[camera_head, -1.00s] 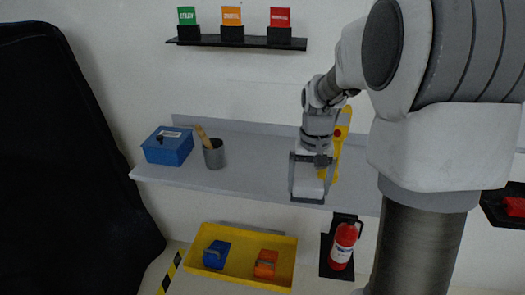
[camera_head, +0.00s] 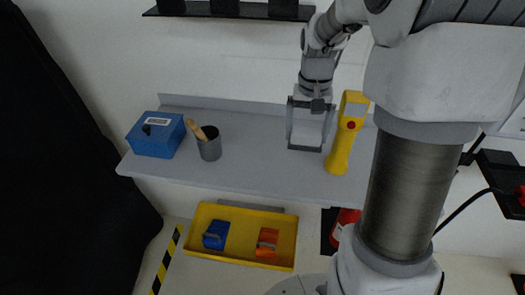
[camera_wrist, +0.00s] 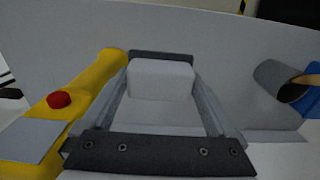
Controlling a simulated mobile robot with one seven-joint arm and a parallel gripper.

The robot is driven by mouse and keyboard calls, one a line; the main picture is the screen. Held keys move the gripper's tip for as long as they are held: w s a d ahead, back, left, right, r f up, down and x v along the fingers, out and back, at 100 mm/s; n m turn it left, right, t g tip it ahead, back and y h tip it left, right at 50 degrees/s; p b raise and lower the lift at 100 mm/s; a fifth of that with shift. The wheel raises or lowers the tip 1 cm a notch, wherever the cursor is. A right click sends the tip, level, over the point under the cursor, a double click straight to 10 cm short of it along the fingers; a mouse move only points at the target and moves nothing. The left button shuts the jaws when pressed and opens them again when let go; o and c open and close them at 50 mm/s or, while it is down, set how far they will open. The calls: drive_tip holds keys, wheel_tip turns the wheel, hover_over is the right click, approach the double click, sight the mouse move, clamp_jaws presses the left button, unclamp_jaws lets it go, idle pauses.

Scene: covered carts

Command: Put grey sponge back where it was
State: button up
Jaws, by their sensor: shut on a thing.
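My gripper (camera_head: 306,146) is over the grey shelf (camera_head: 245,160), pointing down, just left of a yellow handheld device (camera_head: 341,150). In the wrist view, a pale grey block (camera_wrist: 160,78), apparently the grey sponge, sits between the fingers of my gripper (camera_wrist: 160,95). The gripper is shut on it. The block's lower side is hidden, and I cannot tell whether it touches the shelf. The yellow device also shows in the wrist view (camera_wrist: 75,95), close beside the gripper, with a red button.
A blue box (camera_head: 155,135) and a grey cup (camera_head: 210,149) with a wooden-handled item stand at the shelf's left. A yellow tray (camera_head: 200,220) below holds a blue and an orange item. A red extinguisher (camera_head: 345,222) is partly hidden. The shelf's middle is clear.

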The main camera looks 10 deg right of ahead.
drive_tip(key=w+a+f, duration=0.2)
drive_tip(key=a, duration=0.1)
drive_tip(key=w+a+f, duration=0.2)
drive_tip(key=w, duration=0.1)
drive_tip(key=w+a+f, duration=0.2)
drive_tip(key=a+f, duration=0.1)
drive_tip(key=shift+w+a, duration=0.25)
drive_tip(key=shift+a, duration=0.05)
drive_tip(key=shift+f, duration=1.95)
drive_tip(key=shift+f, duration=0.1)
drive_tip(key=shift+f, duration=0.15)
drive_tip(key=o, duration=0.8)
